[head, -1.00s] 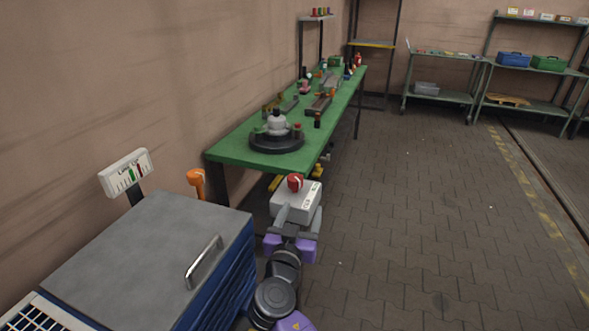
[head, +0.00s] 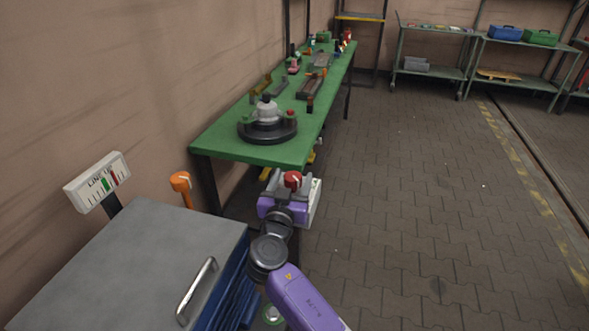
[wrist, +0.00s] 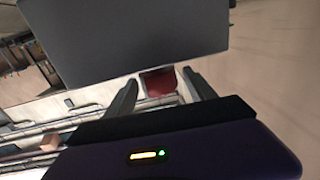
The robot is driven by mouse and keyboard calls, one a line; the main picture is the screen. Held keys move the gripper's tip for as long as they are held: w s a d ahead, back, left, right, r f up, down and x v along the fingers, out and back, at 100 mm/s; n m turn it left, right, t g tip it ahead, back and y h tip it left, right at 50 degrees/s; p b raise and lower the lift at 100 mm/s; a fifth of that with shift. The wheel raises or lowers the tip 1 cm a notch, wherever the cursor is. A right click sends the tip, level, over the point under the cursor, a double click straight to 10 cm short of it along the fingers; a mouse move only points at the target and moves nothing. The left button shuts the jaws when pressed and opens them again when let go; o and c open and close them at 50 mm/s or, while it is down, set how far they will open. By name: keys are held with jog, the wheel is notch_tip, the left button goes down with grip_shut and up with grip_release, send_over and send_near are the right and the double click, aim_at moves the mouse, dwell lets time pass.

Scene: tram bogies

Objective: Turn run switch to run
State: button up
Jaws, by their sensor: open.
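The run switch is a red knob (head: 292,180) with a white mark on a light grey box (head: 314,203), just past the front end of the green table. My gripper (head: 289,175) is at the box, with its fingers apart on either side of the red knob. The wrist view shows the red knob (wrist: 158,84) between the open fingertips (wrist: 160,80). Whether the fingers touch it I cannot tell. My purple gripper body hides part of the box.
A grey-topped blue cabinet (head: 150,260) with a handle stands at front left, near an orange-headed post (head: 180,183) and a white gauge (head: 98,183). The green table (head: 215,135) holds a round dark fixture (head: 267,131) and several parts. The paved floor at right is clear.

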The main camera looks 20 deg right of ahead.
aim_at(295, 173)
jog(key=shift+x, duration=1.75)
jog(key=c, duration=1.4)
